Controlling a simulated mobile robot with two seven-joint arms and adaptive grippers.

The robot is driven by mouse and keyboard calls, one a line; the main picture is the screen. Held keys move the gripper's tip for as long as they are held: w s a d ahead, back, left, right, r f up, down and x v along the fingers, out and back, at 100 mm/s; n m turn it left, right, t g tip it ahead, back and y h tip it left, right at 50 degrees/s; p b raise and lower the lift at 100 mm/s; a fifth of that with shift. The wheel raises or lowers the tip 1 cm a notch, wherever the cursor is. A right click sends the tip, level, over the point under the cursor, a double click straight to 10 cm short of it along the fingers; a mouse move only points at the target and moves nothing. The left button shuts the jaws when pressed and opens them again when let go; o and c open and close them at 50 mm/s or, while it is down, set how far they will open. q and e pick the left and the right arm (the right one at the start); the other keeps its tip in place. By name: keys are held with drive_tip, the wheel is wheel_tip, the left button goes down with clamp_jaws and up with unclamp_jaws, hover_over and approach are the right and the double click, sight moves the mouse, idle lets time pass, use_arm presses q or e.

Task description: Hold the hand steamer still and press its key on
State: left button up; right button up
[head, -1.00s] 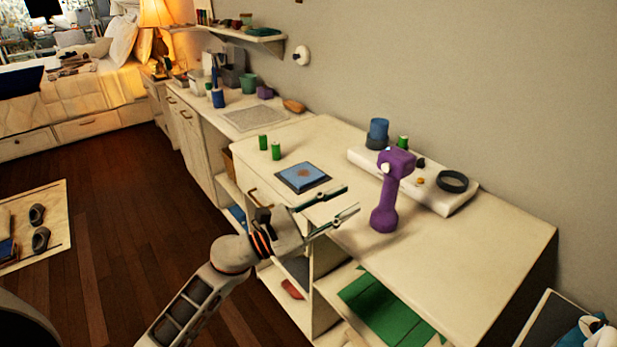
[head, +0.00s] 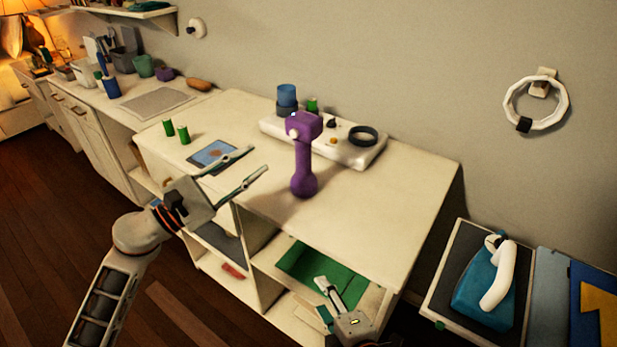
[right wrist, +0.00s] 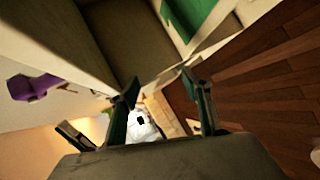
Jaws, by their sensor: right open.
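The purple hand steamer (head: 303,160) stands upright on the desk in the head view, with its head at the top and a small white spot on that head, perhaps its key. It also shows at the left of the right wrist view (right wrist: 35,87). My left gripper (head: 258,160) is open and empty, left of the steamer and apart from it. My right gripper (head: 323,284) is low in front of the desk, below the steamer, near the open shelf. Its fingers are spread and empty in the right wrist view (right wrist: 160,84).
A white board (head: 350,155) with a black ring and a blue cup lies behind the steamer. A blue pad (head: 212,155) and two green cylinders (head: 183,134) are to the left. A blue iron (head: 485,290) with a white handle is at right. The desk's right part (head: 410,195) is clear.

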drive_tip(key=s+a+r+n+y, duration=0.1)
drive_tip(key=a+r+n+y, duration=0.3)
drive_tip(key=r+n, duration=0.85)
drive_tip(key=w+d+r+n+t+h, duration=0.35)
drive_tip(key=w+r+t+h, duration=0.2)
drive_tip(key=r, duration=0.25)
drive_tip(key=w+d+r+n+t+h, duration=0.2)
drive_tip(key=w+r+n+t+h, duration=0.2)
drive_tip(key=w+r+h, duration=0.4)
drive_tip(key=m+g+y, duration=0.3)
drive_tip(key=g+y, duration=0.1)
drive_tip(key=y, duration=0.4)
approach(304, 162)
drive_tip(key=shift+h, duration=0.25)
drive_tip(key=w, duration=0.4)
drive_tip(key=shift+a, duration=0.4)
drive_tip(key=shift+w+a+f, duration=0.1)
drive_tip(key=shift+w+a, duration=0.1)
drive_tip(key=shift+w, duration=1.05)
drive_tip(key=shift+w+a+r, duration=0.1)
drive_tip(key=shift+w+a, duration=0.1)
drive_tip(key=shift+w, duration=1.1)
drive_tip(key=shift+w+a+f, duration=0.1)
drive_tip(key=shift+w+a, duration=0.15)
drive_tip(key=shift+w, duration=1)
